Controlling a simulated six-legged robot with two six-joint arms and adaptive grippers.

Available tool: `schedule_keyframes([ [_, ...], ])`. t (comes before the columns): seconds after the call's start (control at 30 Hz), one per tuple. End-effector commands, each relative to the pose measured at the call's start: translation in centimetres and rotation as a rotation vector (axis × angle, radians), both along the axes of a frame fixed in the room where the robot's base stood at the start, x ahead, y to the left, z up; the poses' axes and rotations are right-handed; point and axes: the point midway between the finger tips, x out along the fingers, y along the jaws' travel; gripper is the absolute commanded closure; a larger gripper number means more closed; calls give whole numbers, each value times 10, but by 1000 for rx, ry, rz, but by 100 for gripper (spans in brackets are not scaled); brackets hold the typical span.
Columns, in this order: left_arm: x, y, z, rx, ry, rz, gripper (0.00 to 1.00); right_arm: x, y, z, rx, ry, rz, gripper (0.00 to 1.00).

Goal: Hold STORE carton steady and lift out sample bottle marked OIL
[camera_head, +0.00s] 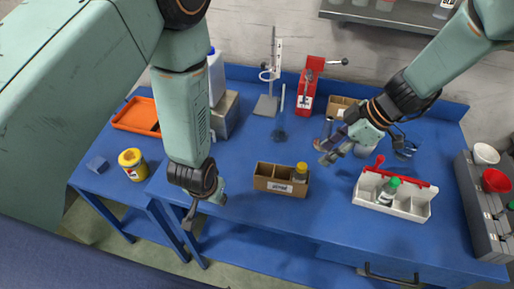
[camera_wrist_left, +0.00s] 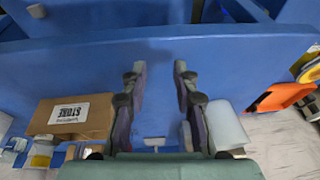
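The brown STORE carton (camera_head: 262,183) stands upright on the blue bench, with a white label on its front. Its label reads upside down in the left wrist view (camera_wrist_left: 72,113). A yellow-capped bottle (camera_head: 299,173) stands in its right end; I cannot read its marking. It also shows at lower left in the left wrist view (camera_wrist_left: 42,152). My left gripper (camera_head: 189,218) is left of the carton by the bench's front edge, with spread, empty fingers in the left wrist view (camera_wrist_left: 159,70). My right gripper (camera_head: 326,153) is above the bench, right of and behind the carton, seemingly open and empty.
A white carrier (camera_head: 408,205) with a red handle and green-capped bottle stands right of the carton. A red press (camera_head: 308,92), a clamp stand (camera_head: 268,103) and another carton (camera_head: 340,105) are behind. An orange tray (camera_head: 136,117) and yellow jar (camera_head: 132,164) are left. Bench around the carton is clear.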

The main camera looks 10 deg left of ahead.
Motion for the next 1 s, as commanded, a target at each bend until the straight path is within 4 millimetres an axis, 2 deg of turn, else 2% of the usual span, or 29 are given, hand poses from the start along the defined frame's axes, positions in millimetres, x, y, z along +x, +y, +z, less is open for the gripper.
schedule_keyframes([
  [0.03, 28, -7, 9, 4, -19, -4, 71, 0, 0, 0, 0, 0, 0, 62],
  [0.2, 91, -31, 36, 4, -16, 3, 71, 0, 0, 0, 0, 0, 0, 62],
  [0.3, 117, -46, 53, -4, 7, 10, 71, 0, 0, 0, 0, 0, 0, 62],
  [0.4, 134, -62, 69, -16, 46, 18, 71, 0, 0, 0, 0, 0, 0, 62],
  [0.53, 141, -78, 82, -37, 121, 33, 71, 0, 0, 0, 0, 0, 0, 62],
  [0.7, 131, -86, 88, -57, 226, 56, 71, 0, 0, 0, 0, 0, 0, 62],
  [0.87, 117, -86, 87, -56, 293, 66, 71, 0, 0, 0, 0, 0, 0, 62],
  [1.0, 114, -86, 76, -56, 305, 67, 71, 0, 0, 0, 0, 0, 0, 62],
])
